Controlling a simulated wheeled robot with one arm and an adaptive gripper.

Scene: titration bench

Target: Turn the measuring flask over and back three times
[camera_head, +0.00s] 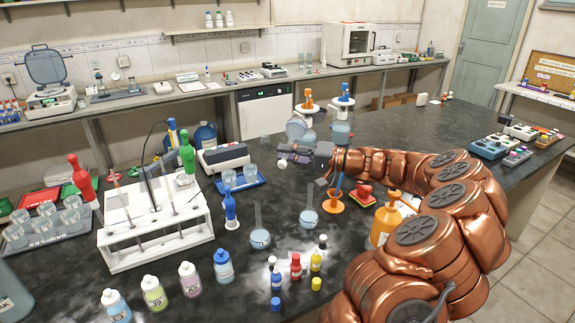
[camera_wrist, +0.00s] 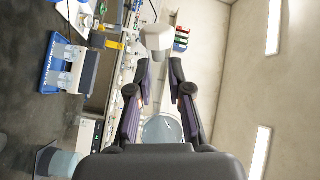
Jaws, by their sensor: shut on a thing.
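My gripper (camera_head: 296,153) is raised above the dark bench and shut on the measuring flask (camera_head: 296,129). In the head view the flask's round bulb is above the jaws and its pale stopper (camera_head: 282,164) is below, so it is upside down, somewhat tilted. In the wrist view the fingers (camera_wrist: 158,92) stand either side of the neck, with the white stopper (camera_wrist: 157,38) beyond them and the clear bulb (camera_wrist: 162,130) nearer the palm. The fingers hide much of the neck.
Two other flasks (camera_head: 260,238) (camera_head: 309,222) stand on the bench below. Dispenser-topped bottles (camera_head: 341,130) stand behind the gripper. The bench's far right is clearer.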

